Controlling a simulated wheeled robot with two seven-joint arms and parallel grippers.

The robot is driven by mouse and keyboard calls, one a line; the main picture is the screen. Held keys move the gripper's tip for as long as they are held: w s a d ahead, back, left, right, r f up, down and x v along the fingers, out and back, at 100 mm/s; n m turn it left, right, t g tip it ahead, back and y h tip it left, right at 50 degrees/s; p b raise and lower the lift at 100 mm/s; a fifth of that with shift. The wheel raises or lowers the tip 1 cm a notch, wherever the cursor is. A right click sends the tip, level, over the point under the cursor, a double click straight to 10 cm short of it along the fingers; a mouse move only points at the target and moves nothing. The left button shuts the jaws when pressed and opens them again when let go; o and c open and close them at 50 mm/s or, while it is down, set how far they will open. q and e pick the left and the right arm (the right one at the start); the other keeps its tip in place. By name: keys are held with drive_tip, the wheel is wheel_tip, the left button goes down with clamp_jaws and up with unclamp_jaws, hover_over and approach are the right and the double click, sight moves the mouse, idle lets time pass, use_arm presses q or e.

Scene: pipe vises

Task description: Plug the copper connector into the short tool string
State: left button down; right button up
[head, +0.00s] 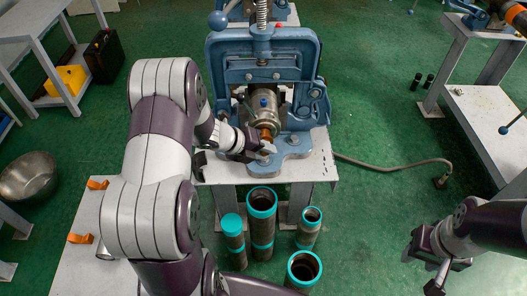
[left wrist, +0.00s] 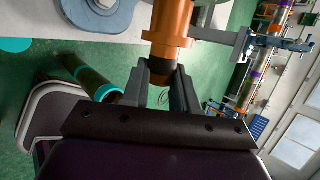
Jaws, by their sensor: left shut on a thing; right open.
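The copper connector (head: 265,134) is an orange-copper piece with a dark end, seen large in the left wrist view (left wrist: 171,22). My left gripper (left wrist: 162,75) is shut on its dark end; the gripper also shows in the head view (head: 262,149). The short tool string (head: 263,103) is a silvery metal cylinder held in the blue pipe vise (head: 262,50). The connector is at the near end of this cylinder, roughly in line with it. I cannot tell how far it is inserted. My right gripper (head: 422,272) is open and empty at the lower right, away from the vise.
The vise stands on a pale bench (head: 318,165). Several dark pipes with teal ends, such as one wide pipe (head: 262,222), stand on the green floor before it. A hose (head: 400,165) lies to the right. A metal bowl (head: 28,177) is at the left.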

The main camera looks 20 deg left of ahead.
use_arm(q)
drive_tip(key=shift+w+a+r+p, duration=0.1)
drive_tip(key=shift+w+a+p, duration=0.25)
drive_tip(key=shift+w, duration=0.4)
drive_tip(key=shift+w+a+p, duration=0.15)
drive_tip(key=shift+w+a, duration=0.25)
drive_tip(key=shift+w, duration=0.35)
drive_tip(key=c, duration=0.8)
unclamp_jaws()
drive_tip(key=v, duration=1.2)
drive_tip(key=shift+s+a+r, duration=0.15)
drive_tip(key=shift+s+r, duration=0.05)
